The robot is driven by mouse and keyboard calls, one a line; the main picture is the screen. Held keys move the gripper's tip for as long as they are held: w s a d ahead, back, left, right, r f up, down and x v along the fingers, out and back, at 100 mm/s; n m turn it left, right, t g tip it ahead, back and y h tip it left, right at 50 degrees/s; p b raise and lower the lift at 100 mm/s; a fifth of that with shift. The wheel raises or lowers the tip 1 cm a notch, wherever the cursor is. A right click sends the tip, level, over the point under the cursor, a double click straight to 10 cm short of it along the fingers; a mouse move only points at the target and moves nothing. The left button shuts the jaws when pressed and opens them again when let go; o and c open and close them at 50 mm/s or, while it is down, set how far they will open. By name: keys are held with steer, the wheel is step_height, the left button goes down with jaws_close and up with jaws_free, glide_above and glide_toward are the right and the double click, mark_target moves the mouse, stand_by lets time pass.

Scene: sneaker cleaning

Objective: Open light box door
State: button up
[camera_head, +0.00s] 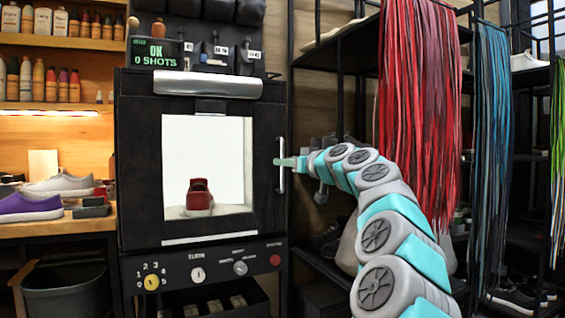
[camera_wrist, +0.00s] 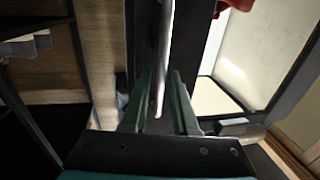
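The light box door (camera_head: 140,130) is a black frame around a window, and it looks closed on the front of the box. A slim vertical handle (camera_head: 282,180) stands at its right edge. My gripper (camera_head: 281,162) reaches the handle from the right. In the wrist view, the handle (camera_wrist: 165,50) runs between the two dark green fingers of my gripper (camera_wrist: 161,76). The fingers stand apart with a gap beside the bar, so the gripper looks open around it. A red sneaker (camera_head: 199,197) shows inside the lit white box through the window.
A control panel with knobs (camera_head: 205,268) lies below the door. A wooden bench (camera_head: 60,226) with shoes is at the left. Red laces (camera_head: 420,110) hang from a black rack to the right, behind my arm. The space before the door looks clear.

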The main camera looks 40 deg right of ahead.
steer(key=shift+w, duration=0.75)
steer(key=shift+c, duration=0.2)
jaws_close()
stand_by(0.9)
